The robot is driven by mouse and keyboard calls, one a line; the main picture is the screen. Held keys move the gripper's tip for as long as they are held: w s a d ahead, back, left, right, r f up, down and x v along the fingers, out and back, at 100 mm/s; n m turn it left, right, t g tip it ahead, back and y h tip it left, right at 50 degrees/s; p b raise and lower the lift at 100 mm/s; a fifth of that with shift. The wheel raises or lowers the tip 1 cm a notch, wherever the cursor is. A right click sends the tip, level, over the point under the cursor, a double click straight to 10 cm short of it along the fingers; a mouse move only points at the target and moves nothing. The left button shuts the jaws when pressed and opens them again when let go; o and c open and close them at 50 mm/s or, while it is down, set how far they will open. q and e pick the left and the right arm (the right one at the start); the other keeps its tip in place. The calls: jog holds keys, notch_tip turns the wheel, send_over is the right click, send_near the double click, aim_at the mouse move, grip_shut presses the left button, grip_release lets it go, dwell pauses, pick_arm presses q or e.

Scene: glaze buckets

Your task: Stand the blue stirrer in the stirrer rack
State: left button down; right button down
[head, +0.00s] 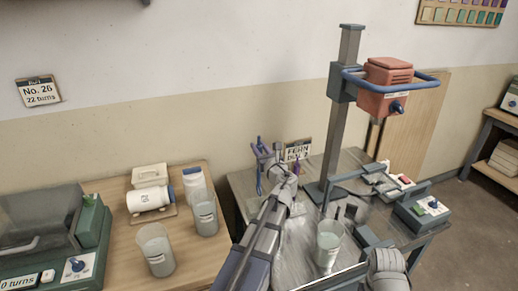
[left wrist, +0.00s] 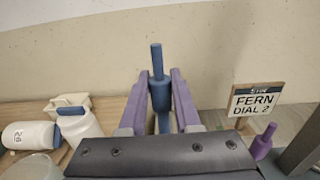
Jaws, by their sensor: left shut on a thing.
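My left gripper (head: 266,156) is raised over the left part of the grey table. In the left wrist view its purple fingers (left wrist: 159,92) are shut on the blue stirrer (left wrist: 157,60), which stands roughly upright between them. The stirrer's lower end is hidden behind the gripper body. A purple stirrer (left wrist: 262,144) stands to the right, near the FERN sign. I cannot make out the stirrer rack clearly; my left arm covers part of that area.
The FERN DIAL 2 sign (head: 298,149) stands behind the gripper. A mixer with an orange head (head: 388,90) and tall post rises to the right. A cup (head: 328,245) stands in front of it. Jars and buckets (head: 156,249) stand on the wooden table at left.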

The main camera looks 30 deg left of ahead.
aim_at(260, 175)
pick_arm(q)
jog(key=shift+f+b, duration=1.7)
jog(key=shift+f, duration=0.4)
dwell(0.6)
jog(key=shift+f+b, duration=3.85)
jog(key=shift+b, duration=0.15)
jog(key=c, duration=0.5)
grip_release()
jog(key=shift+c, duration=0.2)
jog(key=v, duration=0.8)
